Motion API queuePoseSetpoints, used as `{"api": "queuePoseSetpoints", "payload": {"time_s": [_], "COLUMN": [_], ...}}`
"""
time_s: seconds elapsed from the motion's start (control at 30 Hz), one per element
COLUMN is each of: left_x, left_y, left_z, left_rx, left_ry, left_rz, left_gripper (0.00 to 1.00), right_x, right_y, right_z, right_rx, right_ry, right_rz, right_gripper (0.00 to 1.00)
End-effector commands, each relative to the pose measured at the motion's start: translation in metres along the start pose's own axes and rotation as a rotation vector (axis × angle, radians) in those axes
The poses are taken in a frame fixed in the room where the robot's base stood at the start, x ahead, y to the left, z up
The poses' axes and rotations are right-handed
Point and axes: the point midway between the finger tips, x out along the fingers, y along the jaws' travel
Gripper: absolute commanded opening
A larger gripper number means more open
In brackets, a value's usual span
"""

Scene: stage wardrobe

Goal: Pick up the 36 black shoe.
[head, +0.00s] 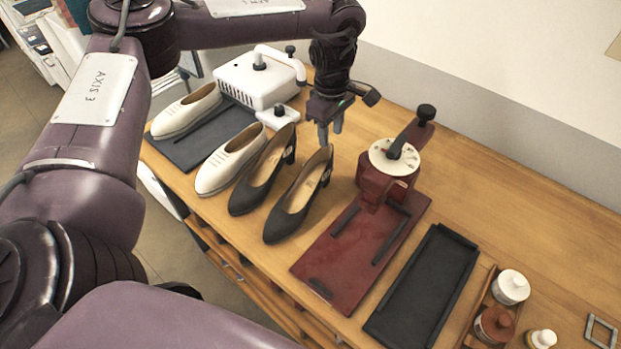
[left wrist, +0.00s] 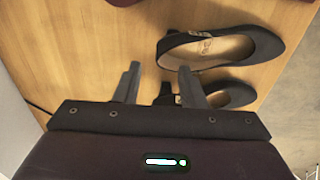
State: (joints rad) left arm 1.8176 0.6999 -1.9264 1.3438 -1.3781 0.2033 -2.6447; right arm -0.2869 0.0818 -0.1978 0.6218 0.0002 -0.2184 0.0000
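Two black heeled shoes stand side by side on the wooden bench: the left one (head: 257,180) and the right one (head: 296,205). In the left wrist view the right black shoe (left wrist: 244,44) lies beyond the fingers, and the left black shoe (left wrist: 232,97) is partly hidden by a finger. One finger of the left gripper (left wrist: 158,76) overlaps the shoes' heel end; contact cannot be told. My right gripper is out of view.
White shoes (head: 229,163) stand left, by a dark mat (head: 200,143) and white machine (head: 262,82). A red press (head: 378,190) stands close right. Beyond it are a black tray (head: 425,287) and jars (head: 511,287). Bare wood lies behind the press.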

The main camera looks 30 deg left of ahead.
Motion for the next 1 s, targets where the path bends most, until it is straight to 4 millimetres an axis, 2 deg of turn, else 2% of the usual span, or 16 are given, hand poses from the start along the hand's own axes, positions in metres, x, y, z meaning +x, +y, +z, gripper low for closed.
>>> {"api": "queuePoseSetpoints", "payload": {"time_s": [0.1,0.2,0.43,0.6,0.87,1.0], "left_x": [0.011,0.022,0.052,0.073,0.077,0.077], "left_y": [-0.001,-0.001,0.0,0.001,0.001,0.001], "left_z": [0.0,0.0,-0.001,-0.001,-0.001,-0.001], "left_rx": [-0.001,-0.001,-0.001,-0.001,-0.001,-0.001], "left_ry": [0.001,0.001,0.002,0.001,0.001,0.001], "left_rz": [-0.004,-0.003,-0.006,-0.004,-0.001,-0.001], "left_gripper": [0.37,0.37,0.37,0.37,0.37,0.18], "right_x": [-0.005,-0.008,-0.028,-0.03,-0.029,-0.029], "right_y": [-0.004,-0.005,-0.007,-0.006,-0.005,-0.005], "right_z": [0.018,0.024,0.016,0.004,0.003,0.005], "right_rx": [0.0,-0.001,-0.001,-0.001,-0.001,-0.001], "right_ry": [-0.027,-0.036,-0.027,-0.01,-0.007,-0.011], "right_rz": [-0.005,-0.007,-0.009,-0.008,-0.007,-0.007], "right_gripper": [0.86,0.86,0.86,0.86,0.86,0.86]}}
